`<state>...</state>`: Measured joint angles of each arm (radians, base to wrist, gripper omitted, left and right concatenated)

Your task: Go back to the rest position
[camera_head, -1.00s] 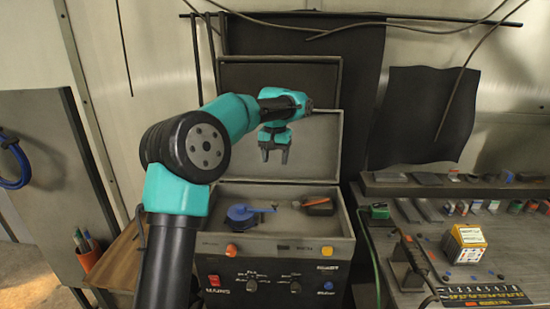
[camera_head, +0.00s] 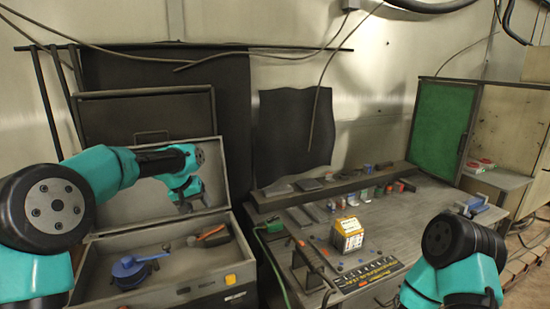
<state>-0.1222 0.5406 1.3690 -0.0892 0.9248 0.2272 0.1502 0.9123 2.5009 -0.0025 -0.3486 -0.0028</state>
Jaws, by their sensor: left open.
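My left gripper (camera_head: 194,203) hangs, open and empty, in front of the raised lid of the grey case at the left. Its teal arm comes in from the left edge. Below it, in the open case (camera_head: 98,256), lie a blue round tool (camera_head: 128,267) and an orange-handled tool (camera_head: 212,234); the gripper is apart from both. My right arm shows at the lower right as a black joint and teal links. Its gripper is out of view.
A workbench (camera_head: 385,225) at the middle right holds a yellow-and-white box (camera_head: 346,235), a black numbered strip (camera_head: 369,275) and several small parts along a back ledge. A green panel (camera_head: 440,127) stands at the back right. A green cable runs beside the case.

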